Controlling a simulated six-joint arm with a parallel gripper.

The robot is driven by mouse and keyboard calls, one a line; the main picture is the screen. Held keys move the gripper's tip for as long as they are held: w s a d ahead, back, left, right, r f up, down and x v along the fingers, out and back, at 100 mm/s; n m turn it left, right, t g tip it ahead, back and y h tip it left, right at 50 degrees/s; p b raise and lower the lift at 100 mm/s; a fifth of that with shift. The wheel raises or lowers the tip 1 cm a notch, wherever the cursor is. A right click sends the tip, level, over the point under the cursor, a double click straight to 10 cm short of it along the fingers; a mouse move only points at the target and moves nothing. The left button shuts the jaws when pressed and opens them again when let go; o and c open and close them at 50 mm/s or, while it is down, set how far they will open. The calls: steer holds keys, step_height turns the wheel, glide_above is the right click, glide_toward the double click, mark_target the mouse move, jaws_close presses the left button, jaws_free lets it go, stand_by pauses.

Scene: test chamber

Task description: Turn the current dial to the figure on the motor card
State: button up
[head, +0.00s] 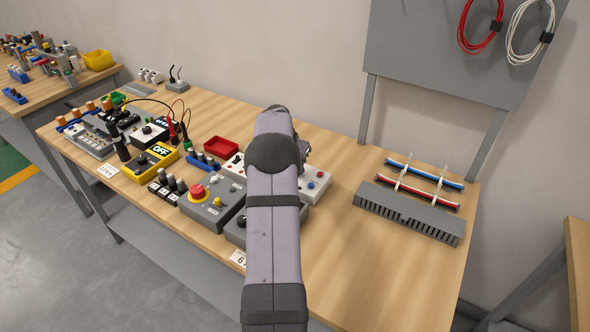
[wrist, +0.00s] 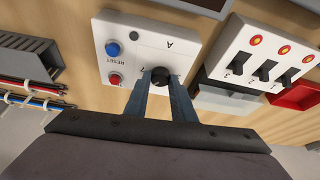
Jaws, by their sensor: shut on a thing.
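The current dial (wrist: 160,73) is a small black knob on a white box (wrist: 129,34) marked A, with a blue RESET button and a red button. My gripper (wrist: 160,86) is shut on the dial, one blue finger on each side. The dial's marks are mostly hidden by the fingers. In the head view the box (head: 318,179) shows at the right of my arm, which hides the dial and fingertips. A white card (head: 238,258) lies at the bench's front edge, partly behind my arm; a 6 shows. I cannot tell whether it is the motor card.
A switch box (wrist: 262,60) with several black levers and orange lamps stands beside the dial box. A red tray (wrist: 298,95) is near it. A grey box (head: 212,204) with a red stop button stands left of my arm. A slotted grey duct (head: 408,213) lies right; bench between is clear.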

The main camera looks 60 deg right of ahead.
steer(key=shift+m, duration=0.5)
steer(key=o, duration=1)
steer(key=shift+a+r, duration=0.1)
steer(key=shift+b+v, duration=1.5)
steer(key=shift+v, duration=2.05)
steer(key=shift+w, duration=0.15)
